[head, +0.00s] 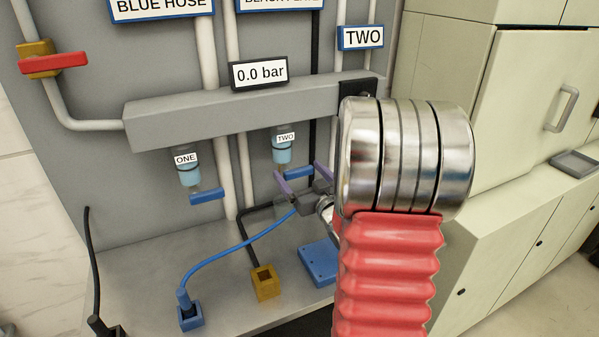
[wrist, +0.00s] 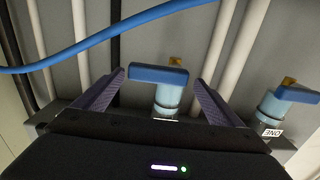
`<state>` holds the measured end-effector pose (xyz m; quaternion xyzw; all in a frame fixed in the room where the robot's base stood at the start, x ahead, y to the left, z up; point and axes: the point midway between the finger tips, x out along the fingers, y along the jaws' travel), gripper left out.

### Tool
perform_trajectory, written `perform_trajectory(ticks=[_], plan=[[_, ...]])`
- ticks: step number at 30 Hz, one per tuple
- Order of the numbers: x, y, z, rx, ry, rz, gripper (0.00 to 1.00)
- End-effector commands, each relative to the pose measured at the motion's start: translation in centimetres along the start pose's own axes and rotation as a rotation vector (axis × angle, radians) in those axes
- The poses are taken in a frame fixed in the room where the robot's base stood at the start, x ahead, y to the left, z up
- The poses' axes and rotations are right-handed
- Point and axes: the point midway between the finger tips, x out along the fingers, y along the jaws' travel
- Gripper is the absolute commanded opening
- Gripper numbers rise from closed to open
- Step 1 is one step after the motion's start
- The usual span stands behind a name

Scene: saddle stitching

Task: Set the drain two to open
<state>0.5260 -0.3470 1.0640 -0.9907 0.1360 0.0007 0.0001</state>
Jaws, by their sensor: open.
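Drain two is a light-blue bowl (head: 282,150) labelled TWO, hanging under the grey manifold with a blue lever handle (head: 298,173) at its bottom. The handle lies crosswise to the bowl. In the wrist view, which is upside down, this blue handle (wrist: 158,74) sits between my fingertips, with the bowl (wrist: 168,99) behind it. My gripper (head: 298,169) is open, its purple fingers on either side of the handle. No contact is clear. My arm hides part of the area to the right.
Drain one (head: 189,172), with its own blue handle (head: 207,195), hangs to the left. A blue hose (head: 235,245) curves close below my gripper. A gauge (head: 259,74) reads 0.0 bar. A red-handled valve (head: 53,62) is at the upper left. Pipes stand behind the drains.

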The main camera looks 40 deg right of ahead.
Motion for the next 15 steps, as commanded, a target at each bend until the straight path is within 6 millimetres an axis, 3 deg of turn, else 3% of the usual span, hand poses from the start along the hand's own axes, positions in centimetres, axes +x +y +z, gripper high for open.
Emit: perform_trajectory(ticks=[6,15], plan=[[-0.20,0.47,-0.01,0.000,0.000,0.009,0.90],[-0.25,0.59,-0.02,0.000,0.000,0.011,0.69]])
